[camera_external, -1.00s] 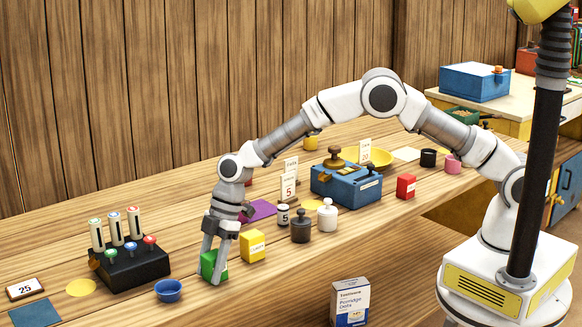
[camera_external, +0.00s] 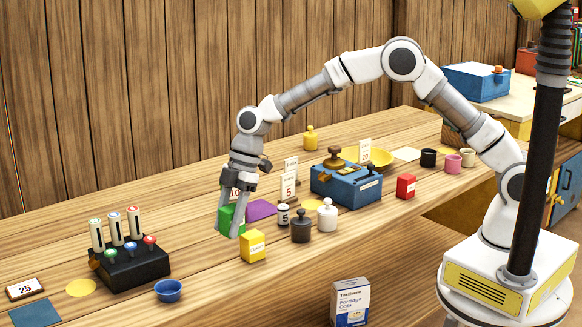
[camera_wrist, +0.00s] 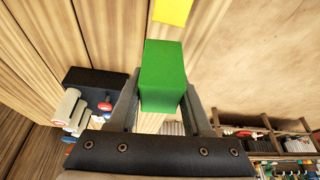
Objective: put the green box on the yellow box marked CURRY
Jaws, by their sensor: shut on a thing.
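The green box (camera_external: 230,219) is held between the fingers of my gripper (camera_external: 231,228), lifted above the table. It also shows in the wrist view (camera_wrist: 163,75), between the two fingers. The yellow box marked CURRY (camera_external: 253,246) stands upright on the table, just right of and below the green box in the external view. In the wrist view the yellow box (camera_wrist: 172,10) is cut off at the top edge, beyond the green box. The two boxes are apart in the wrist view.
A dark weight (camera_external: 301,228), a white weight (camera_external: 327,218) and a small jar (camera_external: 283,215) stand right of the yellow box. A black rack (camera_external: 131,268) and a blue bowl (camera_external: 168,290) are at left. A blue balance (camera_external: 346,184) stands further back.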

